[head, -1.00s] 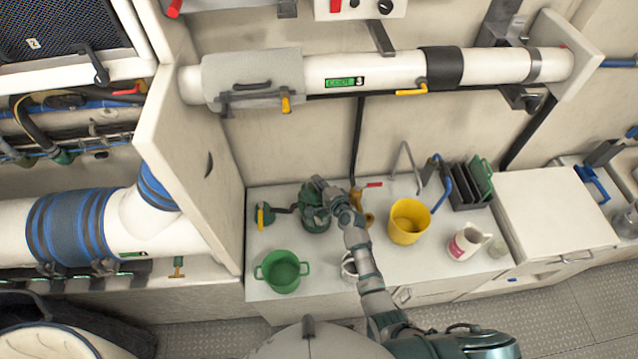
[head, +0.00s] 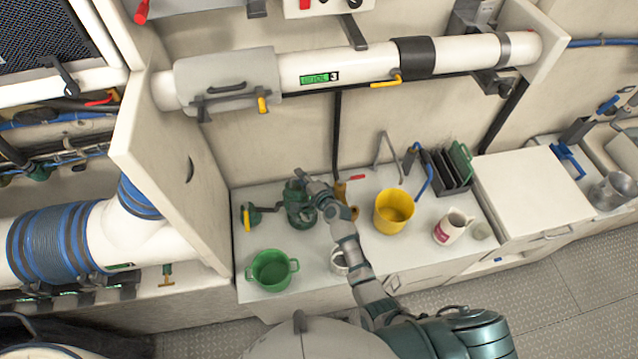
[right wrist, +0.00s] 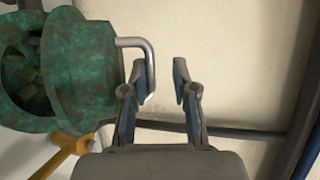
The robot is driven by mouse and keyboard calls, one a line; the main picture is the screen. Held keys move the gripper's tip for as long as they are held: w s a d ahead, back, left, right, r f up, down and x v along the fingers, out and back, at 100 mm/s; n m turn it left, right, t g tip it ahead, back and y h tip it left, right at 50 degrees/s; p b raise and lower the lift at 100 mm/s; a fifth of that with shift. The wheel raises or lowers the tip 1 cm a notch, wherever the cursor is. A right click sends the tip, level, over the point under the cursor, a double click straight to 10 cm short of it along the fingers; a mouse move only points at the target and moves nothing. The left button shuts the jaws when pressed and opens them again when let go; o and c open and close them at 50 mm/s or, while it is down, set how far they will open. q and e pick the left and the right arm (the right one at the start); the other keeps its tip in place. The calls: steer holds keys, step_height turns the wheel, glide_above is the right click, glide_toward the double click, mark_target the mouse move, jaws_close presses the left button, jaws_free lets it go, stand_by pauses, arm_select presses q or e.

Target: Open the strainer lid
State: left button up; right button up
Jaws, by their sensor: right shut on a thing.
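The green strainer (head: 298,214) stands on the white counter below the wall pipe; my right gripper (head: 308,181) is at its top and partly covers it. In the right wrist view the strainer body (right wrist: 12,80) shows a round open mouth with green lumps inside. The mottled green lid (right wrist: 85,58) is tilted beside that mouth, with a bent metal handle (right wrist: 149,62) on its side. My left gripper is not in view.
A green two-handled pot (head: 272,268) stands in front of the strainer. A yellow bucket (head: 394,210) and a white-and-pink jug (head: 452,226) stand to its right. A yellow-handled valve (head: 247,217) is to its left, near the white panel (head: 180,165).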

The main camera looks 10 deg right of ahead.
steer(key=shift+w+d+r+p, duration=0.2)
steer(key=shift+r+p, duration=0.6)
steer(key=shift+s, duration=0.1)
steer(key=shift+s+d+r+p, duration=0.15)
steer(key=shift+s+r+p, duration=0.05)
steer(key=shift+p, duration=0.15)
steer(key=v, duration=0.2)
steer(key=r+v, duration=0.1)
steer(key=v, duration=0.1)
steer(key=shift+d+p, duration=0.3)
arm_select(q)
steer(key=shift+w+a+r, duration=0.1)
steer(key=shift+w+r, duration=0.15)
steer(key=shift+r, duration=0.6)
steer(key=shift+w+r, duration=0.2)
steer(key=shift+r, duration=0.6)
arm_select(e)
steer(key=s+d+r, duration=0.4)
steer(key=s+r, duration=0.2)
steer(key=s, duration=0.3)
steer(key=shift+s+d+r, duration=0.2)
steer(key=shift+d+r, duration=0.15)
steer(key=shift+r, duration=0.05)
